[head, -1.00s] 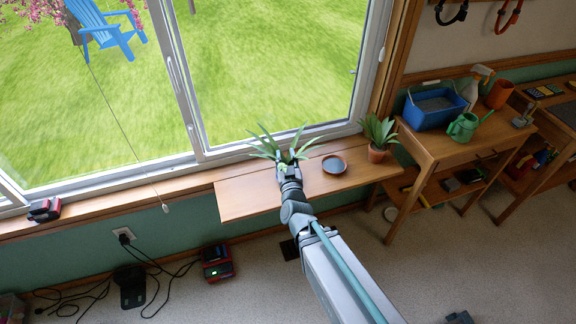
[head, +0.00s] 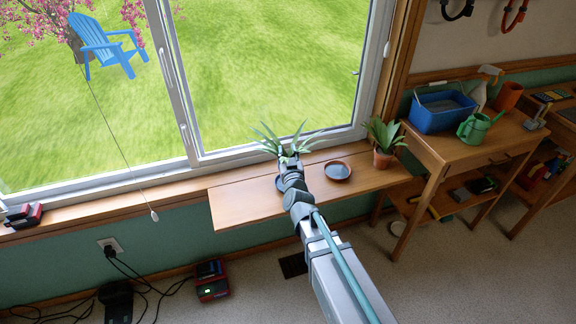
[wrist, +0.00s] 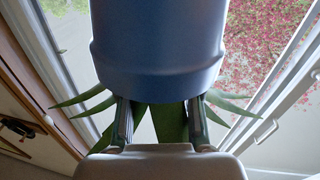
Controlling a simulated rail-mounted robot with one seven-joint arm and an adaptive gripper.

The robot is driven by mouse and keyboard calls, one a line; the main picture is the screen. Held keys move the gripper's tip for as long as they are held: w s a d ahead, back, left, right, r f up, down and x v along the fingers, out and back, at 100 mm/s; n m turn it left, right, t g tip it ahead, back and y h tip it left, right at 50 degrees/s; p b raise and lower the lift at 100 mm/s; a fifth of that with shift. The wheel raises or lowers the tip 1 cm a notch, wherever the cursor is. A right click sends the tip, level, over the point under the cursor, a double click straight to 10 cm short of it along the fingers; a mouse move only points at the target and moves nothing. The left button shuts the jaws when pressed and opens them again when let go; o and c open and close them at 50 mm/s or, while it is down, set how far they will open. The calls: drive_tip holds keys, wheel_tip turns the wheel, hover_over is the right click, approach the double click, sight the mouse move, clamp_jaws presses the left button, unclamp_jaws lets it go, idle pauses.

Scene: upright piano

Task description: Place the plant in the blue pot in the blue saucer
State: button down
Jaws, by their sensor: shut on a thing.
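The plant (head: 270,138) with long green leaves is at my gripper (head: 289,158), over the wooden shelf (head: 240,208) by the window. In the wrist view its blue pot (wrist: 158,60) fills the upper middle, with leaves (wrist: 172,125) below and beside it. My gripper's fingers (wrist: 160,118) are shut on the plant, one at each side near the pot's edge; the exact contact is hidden. In the head view my gripper hides the pot.
Another plant in a terracotta pot (head: 383,160) stands at the shelf's right end. The window is close behind the shelf. A wooden table (head: 440,158) at right holds a blue bin (head: 440,112) and a green watering can (head: 474,128). The shelf's left part is clear.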

drive_tip(key=shift+w+f, duration=0.9)
drive_tip(key=shift+f, duration=0.15)
drive_tip(key=shift+w+f+b, duration=0.15)
drive_tip(key=shift+f+b, duration=0.35)
drive_tip(key=shift+f, duration=1.15)
drive_tip(key=shift+f, duration=0.2)
drive_tip(key=c, duration=0.8)
unclamp_jaws()
